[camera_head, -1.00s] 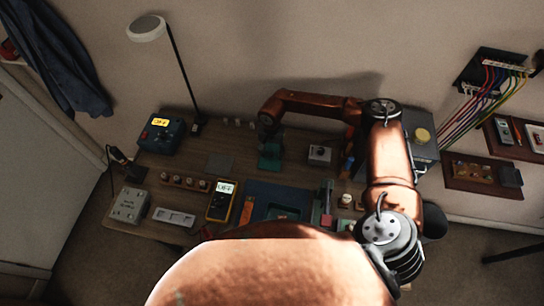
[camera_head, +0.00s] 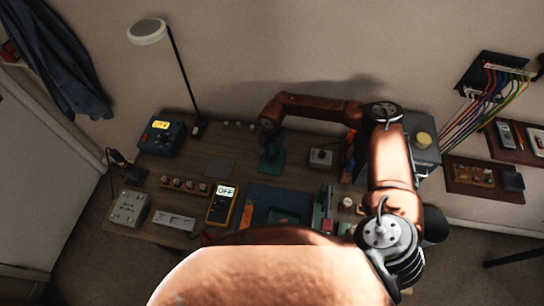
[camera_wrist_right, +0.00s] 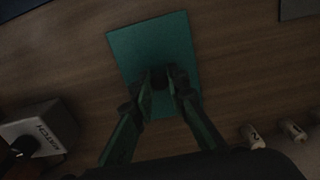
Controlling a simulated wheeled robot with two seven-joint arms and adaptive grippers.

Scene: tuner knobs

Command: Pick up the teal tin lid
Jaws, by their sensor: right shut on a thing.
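The teal tin lid (camera_wrist_right: 140,45) is a flat rectangular plate with a small dark knob (camera_wrist_right: 167,78), seen from above in the right wrist view. In the head view the teal tin lid (camera_head: 272,165) shows below the arm at the back middle of the desk. My right gripper (camera_wrist_right: 165,82) has its fingertips on both sides of the knob and is shut on it. In the head view my right gripper (camera_head: 270,146) is directly over the lid. Whether the lid touches the desk is hard to tell. My left gripper is not in view.
A grey switch box (camera_head: 320,158) stands right of the lid; small pale cylinders (camera_wrist_right: 293,130) stand on its other side. A dark flat pad (camera_head: 219,168) lies to the left. A yellow multimeter (camera_head: 221,205) and blue mat (camera_head: 265,194) lie nearer. Bare wood surrounds the lid.

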